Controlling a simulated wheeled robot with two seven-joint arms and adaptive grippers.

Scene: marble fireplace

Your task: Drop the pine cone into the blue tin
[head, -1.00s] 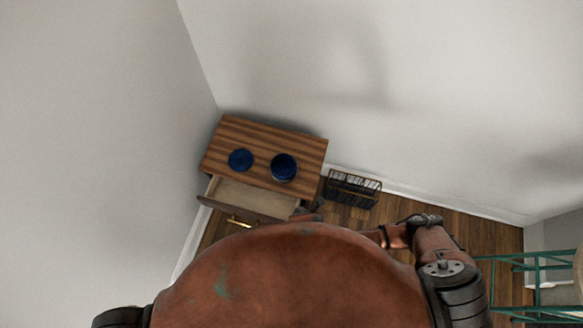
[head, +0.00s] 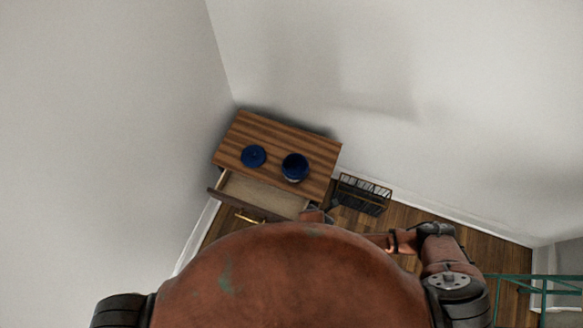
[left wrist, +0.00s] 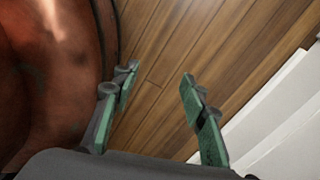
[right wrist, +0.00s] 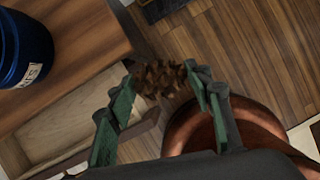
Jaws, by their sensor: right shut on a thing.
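The blue tin (head: 295,167) stands open on the wooden cabinet top, and its side with a pale label shows at the left edge of the right wrist view (right wrist: 24,48). A round blue lid (head: 253,156) lies to its left. My right gripper (right wrist: 164,84) is shut on the brown pine cone (right wrist: 160,79), holding it beside the cabinet's edge, to the right of the tin in the right wrist view. The pine cone is not clearly visible in the head view. My left gripper (left wrist: 160,78) is open and empty above the floor.
The wooden cabinet (head: 262,133) stands in the corner with its drawer (head: 262,195) pulled open; the drawer looks empty. A black wire basket (head: 361,194) stands on the floor to its right. A green metal frame (head: 540,284) is at the far right.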

